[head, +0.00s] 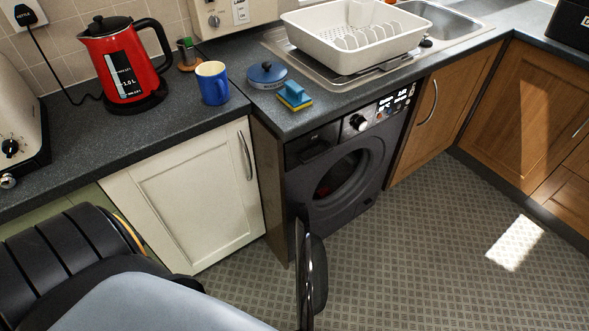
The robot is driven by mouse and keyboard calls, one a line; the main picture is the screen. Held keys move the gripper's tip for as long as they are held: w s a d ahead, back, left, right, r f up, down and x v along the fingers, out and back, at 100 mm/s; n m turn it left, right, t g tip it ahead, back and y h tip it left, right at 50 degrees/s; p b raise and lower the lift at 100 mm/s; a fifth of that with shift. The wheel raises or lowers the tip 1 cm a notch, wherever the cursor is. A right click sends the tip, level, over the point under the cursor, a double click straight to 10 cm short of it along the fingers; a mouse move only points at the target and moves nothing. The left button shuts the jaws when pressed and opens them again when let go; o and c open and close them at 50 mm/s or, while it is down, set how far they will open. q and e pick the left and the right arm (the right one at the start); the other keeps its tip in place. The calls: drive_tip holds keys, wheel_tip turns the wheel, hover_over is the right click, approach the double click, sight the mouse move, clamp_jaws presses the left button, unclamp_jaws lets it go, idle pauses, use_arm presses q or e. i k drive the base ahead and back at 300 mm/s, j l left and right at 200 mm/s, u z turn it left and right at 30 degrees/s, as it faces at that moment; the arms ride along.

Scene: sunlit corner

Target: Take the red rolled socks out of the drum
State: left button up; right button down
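The dark washing machine (311,207) stands under the worktop in the middle of the head view. Its round drum opening (347,177) faces the floor area, and the inside is dark. A small patch of red, which looks like the red rolled socks (324,190), shows at the lower left inside the drum; most of it is hidden. The machine's door (316,275) appears swung wide open on the left side and is seen nearly edge-on, sticking out towards me. Neither my left nor my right gripper is in view.
The worktop above holds a red kettle (121,62), a blue mug (212,84), a blue-lidded pot (267,75), sponges (295,96) and a white dish rack (352,38). A cream cupboard (190,196) stands left of the machine. The tiled floor (430,235) in front is clear.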

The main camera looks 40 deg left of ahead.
sight(323, 193)
drive_tip(key=u, duration=0.85)
drive_tip(key=k, duration=0.8)
drive_tip(key=k+u, duration=0.15)
drive_tip(key=u, duration=0.3)
drive_tip(key=k+j+u, duration=0.1)
drive_tip(key=u, duration=0.35)
drive_tip(key=k+j+u, duration=0.1)
drive_tip(key=u, duration=0.35)
drive_tip(key=l+u, duration=0.2)
drive_tip(key=u, duration=0.25)
drive_tip(key=l+u, duration=0.15)
drive_tip(key=u, duration=0.3)
drive_tip(key=l+u, duration=0.2)
drive_tip(key=u, duration=0.25)
drive_tip(key=k+l+u, duration=0.1)
drive_tip(key=u, duration=0.35)
drive_tip(key=k+l, duration=0.2)
drive_tip(key=l, duration=0.2)
drive_tip(key=k+l, duration=0.2)
drive_tip(key=l, duration=0.2)
drive_tip(key=k+l, duration=0.2)
drive_tip(key=l, duration=0.25)
drive_tip(key=k+l, duration=0.2)
drive_tip(key=l, duration=0.2)
drive_tip(key=k+l, duration=0.2)
drive_tip(key=l, duration=0.2)
drive_tip(key=k+l, duration=0.2)
drive_tip(key=l, duration=0.2)
